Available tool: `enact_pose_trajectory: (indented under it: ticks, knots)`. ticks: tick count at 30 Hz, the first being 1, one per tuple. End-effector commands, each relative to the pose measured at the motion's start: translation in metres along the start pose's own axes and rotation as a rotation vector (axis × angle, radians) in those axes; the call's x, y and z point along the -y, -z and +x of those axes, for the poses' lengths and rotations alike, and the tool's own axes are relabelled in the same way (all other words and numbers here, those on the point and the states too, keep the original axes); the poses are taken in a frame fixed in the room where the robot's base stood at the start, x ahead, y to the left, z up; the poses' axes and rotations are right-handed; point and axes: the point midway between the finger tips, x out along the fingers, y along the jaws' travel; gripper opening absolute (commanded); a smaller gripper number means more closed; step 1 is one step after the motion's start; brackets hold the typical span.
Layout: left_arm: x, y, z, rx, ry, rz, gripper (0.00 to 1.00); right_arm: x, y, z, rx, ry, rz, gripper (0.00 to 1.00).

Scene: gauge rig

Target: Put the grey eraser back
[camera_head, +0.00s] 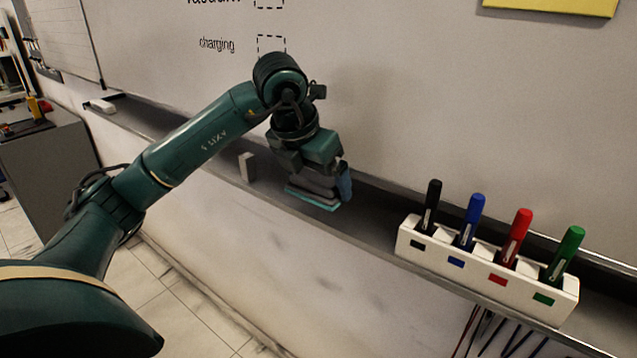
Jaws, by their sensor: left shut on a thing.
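My left gripper (318,178) hangs over the whiteboard's tray (375,215), near the middle of the view. It is shut on the grey eraser (313,190), a grey block with a teal underside. The gripper hides part of the eraser. I cannot tell whether the eraser touches the tray or is just above it. A blue part shows at the gripper's right side; I cannot tell what it is. My right gripper is not in view.
A white holder (485,279) with black, blue, red and green markers stands on the tray at right. A small pale block (247,167) stands on the tray left of the gripper. A white item (101,106) lies farther left. The whiteboard (420,90) rises behind.

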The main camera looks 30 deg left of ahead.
Motion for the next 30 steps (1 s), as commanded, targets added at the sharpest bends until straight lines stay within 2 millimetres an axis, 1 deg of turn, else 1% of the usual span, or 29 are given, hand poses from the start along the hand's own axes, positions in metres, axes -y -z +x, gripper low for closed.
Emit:
enact_pose_trajectory:
  ticks: [1,3,9,12,22,23,24,25,30]
  knots:
    - [0.001,-0.004,0.001,0.000,0.002,0.001,0.76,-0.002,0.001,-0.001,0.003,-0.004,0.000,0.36]
    - [0.000,-0.006,0.004,-0.001,0.000,0.002,0.76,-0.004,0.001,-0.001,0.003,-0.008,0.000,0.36]
    - [0.000,0.005,0.028,-0.004,-0.001,0.002,0.76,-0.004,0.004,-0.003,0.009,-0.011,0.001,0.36]
    - [0.000,0.007,0.035,-0.002,0.000,0.002,0.76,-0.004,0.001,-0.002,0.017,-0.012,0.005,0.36]
    - [0.000,0.009,0.039,0.001,0.000,0.002,0.76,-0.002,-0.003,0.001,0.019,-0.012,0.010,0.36]
    - [0.000,0.009,0.039,0.000,0.000,0.002,0.95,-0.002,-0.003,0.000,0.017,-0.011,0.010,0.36]
    - [0.000,0.008,0.038,0.000,0.000,0.002,0.98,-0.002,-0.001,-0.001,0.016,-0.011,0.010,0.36]
    - [0.000,0.008,0.037,0.000,0.000,0.002,1.00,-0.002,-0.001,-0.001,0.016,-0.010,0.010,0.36]
    - [0.000,0.008,0.037,0.000,0.000,0.001,1.00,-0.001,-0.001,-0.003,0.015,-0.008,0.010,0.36]
